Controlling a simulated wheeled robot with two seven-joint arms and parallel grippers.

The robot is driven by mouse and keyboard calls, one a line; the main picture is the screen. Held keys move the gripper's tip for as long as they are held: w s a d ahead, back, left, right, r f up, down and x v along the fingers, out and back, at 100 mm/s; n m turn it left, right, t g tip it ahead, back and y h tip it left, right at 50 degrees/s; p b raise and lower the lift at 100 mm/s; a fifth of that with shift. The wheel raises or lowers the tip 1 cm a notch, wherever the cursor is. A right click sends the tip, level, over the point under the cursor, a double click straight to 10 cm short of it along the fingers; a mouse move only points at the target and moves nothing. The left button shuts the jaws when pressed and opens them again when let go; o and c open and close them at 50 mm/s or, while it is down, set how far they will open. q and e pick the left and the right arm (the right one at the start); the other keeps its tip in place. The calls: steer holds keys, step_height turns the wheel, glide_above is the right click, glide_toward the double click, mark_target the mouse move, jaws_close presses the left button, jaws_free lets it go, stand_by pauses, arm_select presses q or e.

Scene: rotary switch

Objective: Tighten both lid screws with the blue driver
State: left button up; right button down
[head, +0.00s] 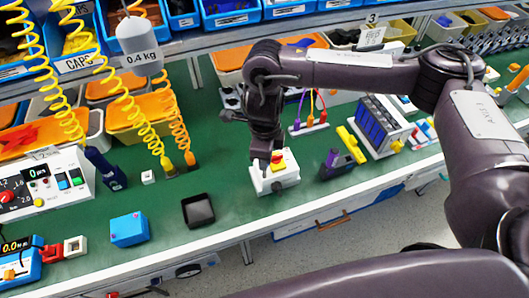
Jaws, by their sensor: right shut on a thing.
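A small white switch box (274,183) with a yellow and red top (277,160) is at the middle of the bench. My right gripper (270,164) points down onto this box and is shut on it. Which part the fingers grip is partly hidden by the gripper. A blue box (129,230) with small pinkish spots lies nearer the front left. Lid screws are too small to make out. My left gripper is not in view.
A black tray (198,211) lies left of the switch box. Bins line the back.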

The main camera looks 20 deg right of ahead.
stand_by(0.7)
steer(key=m+p, duration=0.1)
steer(key=m, duration=0.2)
steer(key=shift+s+r+p, duration=0.1)
steer(key=shift+p, duration=0.25)
steer(key=m+p, duration=0.1)
steer(key=m, duration=0.2)
steer(key=shift+m+p, duration=0.4)
steer(key=shift+m, duration=0.3)
steer(key=shift+f+m, duration=0.2)
steer(key=shift+m, duration=0.1)
steer(key=m+p, duration=0.4)
steer(key=m, duration=0.2)
steer(key=shift+r, duration=0.2)
steer(key=shift+m+p, duration=0.45)
steer(key=shift+m, duration=0.15)
steer(key=shift+f+m, duration=0.25)
steer(key=shift+m, duration=0.15)
